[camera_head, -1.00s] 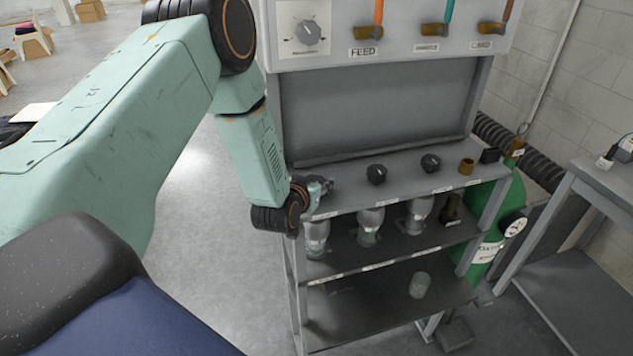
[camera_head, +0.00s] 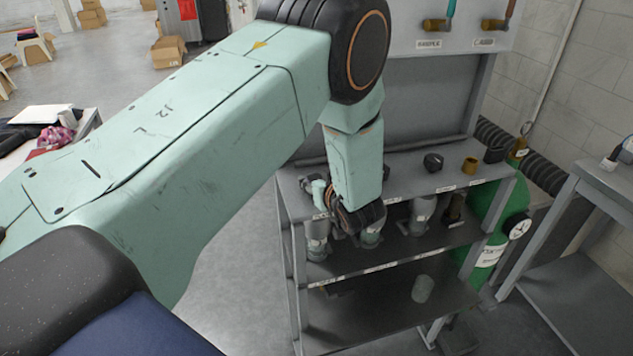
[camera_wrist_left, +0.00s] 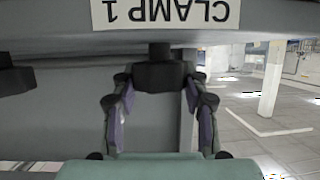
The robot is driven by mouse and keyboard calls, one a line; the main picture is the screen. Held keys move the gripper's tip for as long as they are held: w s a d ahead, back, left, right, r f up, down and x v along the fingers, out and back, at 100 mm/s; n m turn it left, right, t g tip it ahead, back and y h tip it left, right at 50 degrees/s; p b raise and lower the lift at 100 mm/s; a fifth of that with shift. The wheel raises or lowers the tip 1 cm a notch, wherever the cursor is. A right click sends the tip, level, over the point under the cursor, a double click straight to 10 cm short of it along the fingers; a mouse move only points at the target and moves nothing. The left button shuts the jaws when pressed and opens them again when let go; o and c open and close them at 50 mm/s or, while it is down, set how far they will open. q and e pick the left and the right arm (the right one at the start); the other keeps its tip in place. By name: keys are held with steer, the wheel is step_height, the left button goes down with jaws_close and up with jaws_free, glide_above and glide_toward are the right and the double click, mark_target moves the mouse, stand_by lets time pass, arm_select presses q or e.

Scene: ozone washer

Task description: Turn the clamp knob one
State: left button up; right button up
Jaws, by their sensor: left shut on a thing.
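The clamp one knob (camera_wrist_left: 160,75) is dark and blocky. It hangs inverted on its short stem beside the upside-down "CLAMP 1" label (camera_wrist_left: 165,13) in the left wrist view. My left gripper (camera_wrist_left: 160,82) has a finger on each side of the knob, shut on it. In the head view my left gripper (camera_head: 319,192) is at the left end of the rack's upper shelf (camera_head: 455,177), where it partly covers the knob. My right gripper is not in view.
Another dark knob (camera_head: 433,162) and a brass fitting (camera_head: 470,165) stand further right on the shelf. A green gas cylinder (camera_head: 492,215) stands at the right. My left arm hides part of the rack.

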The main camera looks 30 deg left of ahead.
arm_select(q)
steer(key=n+g+y, duration=0.1)
steer(key=n+g, duration=0.1)
steer(key=shift+w+d+n+b, duration=0.1)
steer(key=shift+n+b, duration=0.2)
steer(key=shift+b, duration=0.05)
steer(key=n+g+y+b, duration=0.1)
steer(key=n+g, duration=0.1)
steer(key=g, duration=0.1)
steer(key=shift+f+b, duration=0.1)
steer(key=shift+b, duration=0.25)
steer(key=n+g+b, duration=0.3)
steer(key=shift+g+y+b, duration=0.3)
steer(key=shift+g, duration=0.1)
steer(key=shift+n+g+b, duration=0.5)
steer(key=shift+n+b, duration=0.05)
steer(key=shift+n, duration=0.15)
steer(key=shift+r, duration=0.2)
steer(key=o, duration=1.2)
